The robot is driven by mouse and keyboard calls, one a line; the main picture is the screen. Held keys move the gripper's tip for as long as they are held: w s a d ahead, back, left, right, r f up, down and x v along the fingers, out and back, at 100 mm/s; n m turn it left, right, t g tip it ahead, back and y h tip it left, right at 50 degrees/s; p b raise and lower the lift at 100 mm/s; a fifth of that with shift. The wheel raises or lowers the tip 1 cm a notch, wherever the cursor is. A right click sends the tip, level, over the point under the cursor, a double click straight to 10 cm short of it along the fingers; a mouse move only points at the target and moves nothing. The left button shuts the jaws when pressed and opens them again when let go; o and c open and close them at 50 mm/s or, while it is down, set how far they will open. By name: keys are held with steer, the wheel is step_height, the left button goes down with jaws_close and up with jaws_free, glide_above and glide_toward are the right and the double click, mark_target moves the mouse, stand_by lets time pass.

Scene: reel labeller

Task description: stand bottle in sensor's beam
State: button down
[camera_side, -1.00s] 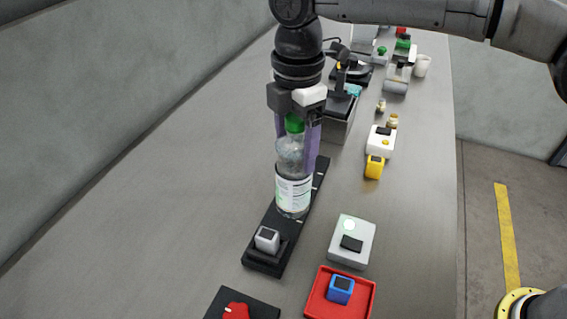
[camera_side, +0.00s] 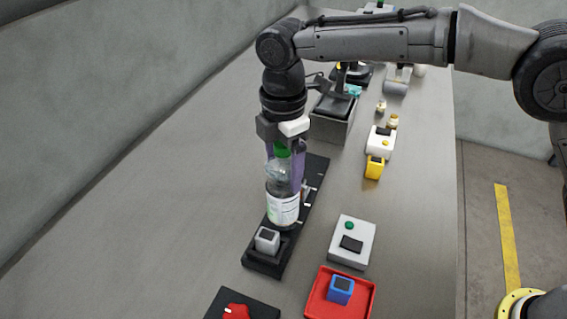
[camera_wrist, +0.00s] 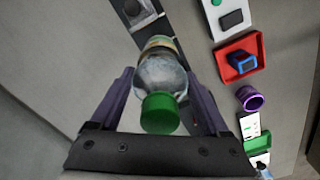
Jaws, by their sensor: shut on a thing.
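A clear bottle (camera_side: 283,208) with a green cap and white label is upright between the purple fingers of my gripper (camera_side: 284,170). My gripper is shut on it near the top. In the wrist view the bottle (camera_wrist: 161,78) shows between the fingers of my gripper (camera_wrist: 160,95). Its base is over the black rail (camera_side: 312,175), close to the grey sensor block (camera_side: 267,240) at the rail's near end. I cannot tell whether the base touches the rail. The bottle and fingers hide the middle of the rail. The white box's round green lamp (camera_side: 349,226) looks dark.
The white box (camera_side: 341,255) stands right of the rail. A red tray (camera_side: 316,312) with a blue block (camera_side: 341,289) is in front of it. A black plate with a red part (camera_side: 236,311) is at the near edge. Bare table lies left of the rail.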

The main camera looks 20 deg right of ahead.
jaws_free()
step_height(320, 180, up, 12)
steer(key=shift+r, duration=0.1)
stand_by(0.4)
